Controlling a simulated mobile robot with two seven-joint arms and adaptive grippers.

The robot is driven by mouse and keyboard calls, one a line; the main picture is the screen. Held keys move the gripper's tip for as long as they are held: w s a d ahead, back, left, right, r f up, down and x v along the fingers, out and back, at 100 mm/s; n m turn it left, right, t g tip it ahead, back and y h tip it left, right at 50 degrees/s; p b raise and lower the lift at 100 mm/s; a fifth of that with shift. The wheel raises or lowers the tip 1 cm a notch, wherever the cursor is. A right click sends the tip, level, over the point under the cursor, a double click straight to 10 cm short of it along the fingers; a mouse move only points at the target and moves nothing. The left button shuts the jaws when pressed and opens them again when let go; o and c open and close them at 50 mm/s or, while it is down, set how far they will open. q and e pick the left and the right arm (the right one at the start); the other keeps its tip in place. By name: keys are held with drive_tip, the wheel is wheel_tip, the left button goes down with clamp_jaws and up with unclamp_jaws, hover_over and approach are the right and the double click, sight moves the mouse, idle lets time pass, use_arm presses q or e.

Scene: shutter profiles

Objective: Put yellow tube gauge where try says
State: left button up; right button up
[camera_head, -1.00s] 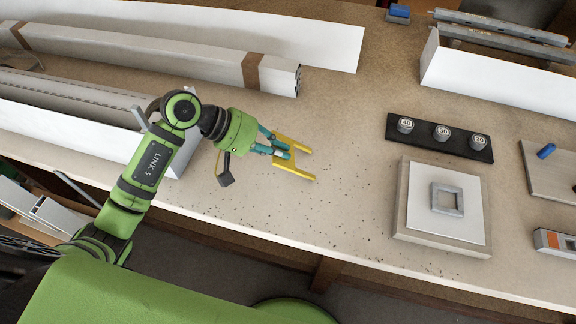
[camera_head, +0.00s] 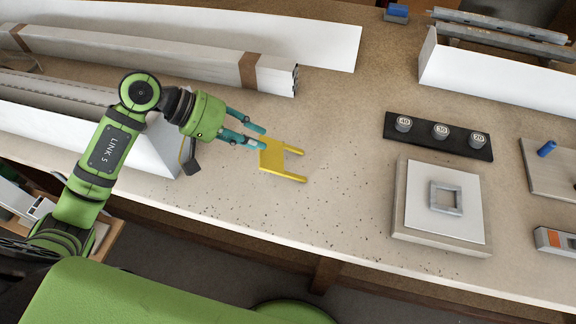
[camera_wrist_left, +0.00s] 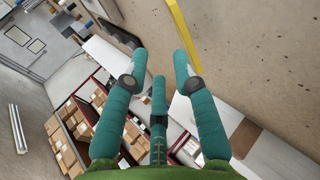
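The yellow tube gauge (camera_head: 284,166), a flat plate with two prongs, is on the bench in the head view, prongs pointing right. Part of it shows as a yellow strip in the left wrist view (camera_wrist_left: 182,32). My left gripper (camera_head: 262,139) is at its left end, teal fingers spread and apparently not clamped on it; whether a fingertip touches it I cannot tell. In the left wrist view the fingers (camera_wrist_left: 160,62) are apart with nothing between them. My right gripper is not in view.
A pale square plate (camera_head: 420,215) with a grey square frame (camera_head: 446,198) lies right of the gauge. Behind it is a black strip (camera_head: 455,147) with knobs marked 40, 30 and 20. Long white profiles (camera_head: 150,60) lie at the back left. Speckled bench between gauge and plate is clear.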

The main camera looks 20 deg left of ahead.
use_arm(q)
drive_tip(key=shift+s+a+r, duration=0.15)
drive_tip(key=shift+a, duration=0.35)
drive_tip(key=shift+s+a+r, duration=0.1)
drive_tip(key=shift+a+r, duration=0.05)
drive_tip(key=shift+a, duration=0.3)
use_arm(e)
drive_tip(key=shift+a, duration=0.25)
use_arm(q)
drive_tip(key=shift+r, duration=0.1)
wheel_tip(320, 180, up, 8)
drive_tip(key=a+p, duration=0.1)
drive_tip(key=a, duration=0.1)
drive_tip(key=shift+s, duration=0.3)
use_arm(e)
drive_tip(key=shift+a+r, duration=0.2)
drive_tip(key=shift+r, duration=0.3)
use_arm(q)
drive_tip(key=shift+f, duration=0.25)
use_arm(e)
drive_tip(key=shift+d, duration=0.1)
